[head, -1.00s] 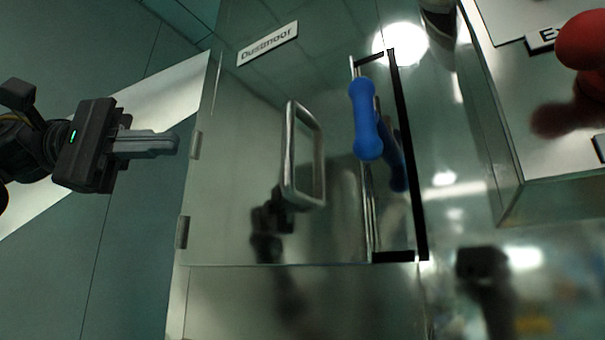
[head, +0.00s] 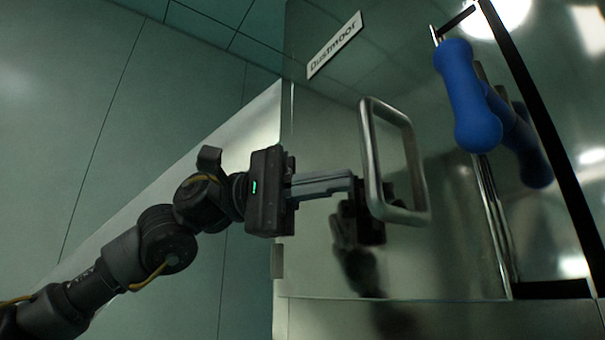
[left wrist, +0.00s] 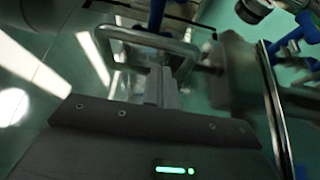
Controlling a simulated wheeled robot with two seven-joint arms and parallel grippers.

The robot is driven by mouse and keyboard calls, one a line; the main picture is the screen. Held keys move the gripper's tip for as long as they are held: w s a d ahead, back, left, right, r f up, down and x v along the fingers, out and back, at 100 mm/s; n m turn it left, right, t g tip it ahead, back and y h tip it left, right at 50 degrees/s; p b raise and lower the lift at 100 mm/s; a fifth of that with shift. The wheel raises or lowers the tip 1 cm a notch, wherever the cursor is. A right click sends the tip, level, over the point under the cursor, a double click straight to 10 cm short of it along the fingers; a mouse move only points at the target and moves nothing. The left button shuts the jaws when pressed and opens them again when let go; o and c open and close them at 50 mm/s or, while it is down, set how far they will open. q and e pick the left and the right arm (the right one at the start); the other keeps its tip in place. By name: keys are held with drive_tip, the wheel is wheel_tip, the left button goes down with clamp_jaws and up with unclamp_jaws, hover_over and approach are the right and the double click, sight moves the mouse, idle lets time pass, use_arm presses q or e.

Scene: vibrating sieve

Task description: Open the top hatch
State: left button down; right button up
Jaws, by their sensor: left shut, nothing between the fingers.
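The hatch is a shiny metal panel (head: 330,120) with a "Dustmoor" label (head: 335,43). A square-cornered metal loop handle (head: 421,180) stands out from it; the loop also shows in the left wrist view (left wrist: 128,35). A blue-gripped lever (head: 470,100) is at the panel's right side. My left gripper (head: 352,184) is shut and empty, its fingertips at the left side of the loop handle. In the left wrist view the fingers (left wrist: 161,88) point at the loop. I cannot tell whether they touch it. My right gripper is not in view.
A black-edged seam (head: 545,125) runs down the metal right of the blue lever. A hinge (head: 278,260) sits at the panel's lower left edge. The space left of the panel, before the green wall (head: 60,110), is open apart from my left arm.

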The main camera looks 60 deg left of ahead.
sight(360, 176)
use_arm(q)
drive_tip(key=x, duration=0.1)
drive_tip(key=p+x, duration=0.1)
drive_tip(key=x, duration=0.1)
drive_tip(key=shift+d+r, duration=0.1)
drive_tip(key=shift+d, duration=0.3)
drive_tip(key=shift+w+d, duration=0.1)
